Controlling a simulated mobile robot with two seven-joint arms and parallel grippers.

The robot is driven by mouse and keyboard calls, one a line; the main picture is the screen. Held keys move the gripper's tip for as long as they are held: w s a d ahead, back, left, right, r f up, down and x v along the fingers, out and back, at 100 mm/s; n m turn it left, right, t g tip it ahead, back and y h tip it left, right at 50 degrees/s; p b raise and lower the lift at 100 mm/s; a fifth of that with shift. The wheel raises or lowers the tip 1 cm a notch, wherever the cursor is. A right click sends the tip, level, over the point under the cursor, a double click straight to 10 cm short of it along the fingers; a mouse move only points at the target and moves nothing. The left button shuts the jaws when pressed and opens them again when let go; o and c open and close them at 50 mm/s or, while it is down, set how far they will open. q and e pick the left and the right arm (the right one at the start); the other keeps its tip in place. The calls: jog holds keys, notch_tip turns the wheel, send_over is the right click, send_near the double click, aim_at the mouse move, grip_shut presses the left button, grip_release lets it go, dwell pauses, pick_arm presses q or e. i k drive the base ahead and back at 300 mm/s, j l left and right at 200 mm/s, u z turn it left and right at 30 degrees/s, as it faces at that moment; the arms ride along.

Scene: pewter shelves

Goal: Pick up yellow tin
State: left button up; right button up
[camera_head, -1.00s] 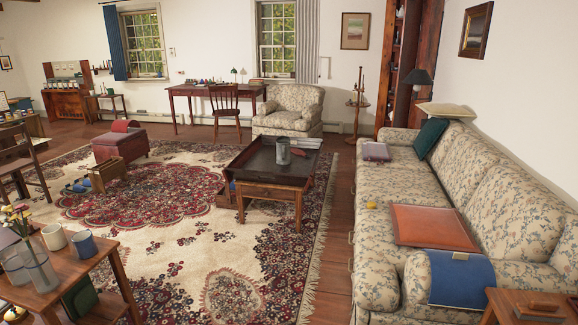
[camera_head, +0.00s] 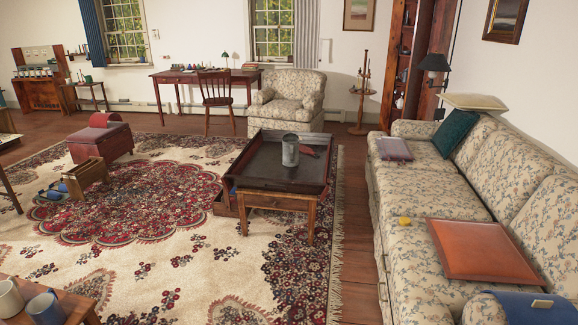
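A small yellow object (camera_head: 404,221), which looks like the yellow tin, lies on the front part of the seat of the floral sofa (camera_head: 415,260) at the right. It is too small to make out in detail. It sits to the left of a flat orange-red cushion or folder (camera_head: 483,250), apart from it. Neither of my grippers shows in the head view.
A low wooden table (camera_head: 275,202) with a dark tray top holds a grey metal can (camera_head: 290,150). It stands on the patterned rug (camera_head: 200,265). A side table with mugs (camera_head: 45,307) is at the lower left.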

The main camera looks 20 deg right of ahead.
aim_at(403, 222)
jog(key=i+z, duration=0.3)
jog(key=i, duration=0.35)
jog(key=i+j+z, duration=0.15)
jog(key=i+z, duration=0.15)
jog(key=i, duration=0.35)
jog(key=i+z, duration=0.3)
jog(key=i, duration=0.35)
jog(key=i+j+z, duration=0.1)
jog(key=i+z, duration=0.2)
jog(key=i, duration=0.35)
jog(key=i+z, duration=0.4)
jog(key=i+j+z, duration=0.2)
jog(key=i+z, duration=0.2)
jog(key=i+j+z, duration=0.4)
jog(key=i+l, duration=0.1)
